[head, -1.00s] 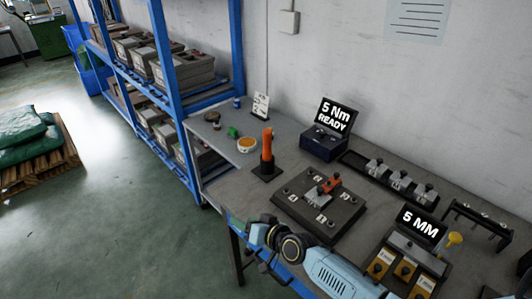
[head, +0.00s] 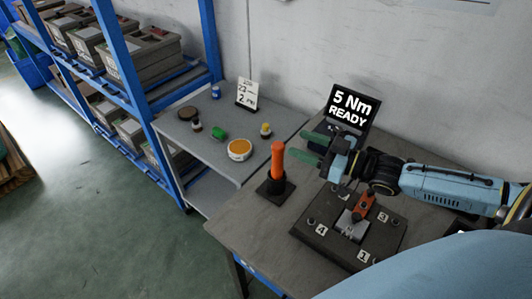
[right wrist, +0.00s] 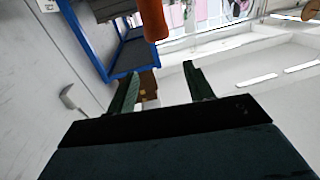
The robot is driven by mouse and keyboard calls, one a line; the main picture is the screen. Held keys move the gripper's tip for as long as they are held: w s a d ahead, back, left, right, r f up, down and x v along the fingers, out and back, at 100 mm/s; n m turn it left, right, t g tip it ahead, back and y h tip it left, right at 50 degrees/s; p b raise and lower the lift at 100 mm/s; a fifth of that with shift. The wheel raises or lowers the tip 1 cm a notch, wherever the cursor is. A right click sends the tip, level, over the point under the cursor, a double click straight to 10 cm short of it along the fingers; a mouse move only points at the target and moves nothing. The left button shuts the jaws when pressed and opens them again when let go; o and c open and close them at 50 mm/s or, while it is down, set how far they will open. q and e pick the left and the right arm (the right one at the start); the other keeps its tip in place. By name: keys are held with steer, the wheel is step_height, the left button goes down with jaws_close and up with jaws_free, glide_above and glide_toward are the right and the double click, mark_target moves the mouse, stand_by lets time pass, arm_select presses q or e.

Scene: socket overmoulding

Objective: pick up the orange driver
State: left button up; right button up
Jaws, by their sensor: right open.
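The orange driver (head: 278,160) stands upright in a black holder (head: 275,190) near the table's left edge in the head view. In the right wrist view its orange handle (right wrist: 153,18) shows at the top, beyond the fingertips and cut off by the frame edge. My right gripper (head: 308,150) is open, just right of the driver, its green fingers pointing left towards it with a small gap. Both fingers also show in the right wrist view (right wrist: 160,80), spread apart with nothing between them. My left gripper is not in view.
A dark plate with numbered spots (head: 320,238) and an orange-red clamp (head: 364,206) lies below my right arm. A "5 Nm READY" display (head: 352,106) stands behind the gripper. A grey side table (head: 205,155) holds small items, including an orange-filled bowl (head: 239,150).

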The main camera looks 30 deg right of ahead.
mark_target(278, 158)
step_height(278, 158, down, 6)
steer(key=b, duration=0.2)
steer(key=shift+a+f+b+x, duration=0.1)
steer(key=shift+f+x, duration=0.15)
steer(key=shift+x, duration=0.9)
steer(key=shift+a+f+b+x, duration=0.1)
steer(key=shift+f+x, duration=0.15)
steer(key=shift+x, duration=0.9)
steer(key=shift+f+b+x, duration=0.1)
steer(key=shift+f+x, duration=0.2)
steer(key=shift+x, duration=0.9)
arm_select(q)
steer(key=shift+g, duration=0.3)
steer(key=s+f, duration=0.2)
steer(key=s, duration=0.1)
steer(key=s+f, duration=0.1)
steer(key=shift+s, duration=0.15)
arm_select(e)
steer(key=shift+s, duration=0.15)
steer(key=shift+c, duration=0.4)
steer(key=shift+r, duration=0.1)
jaws_close()
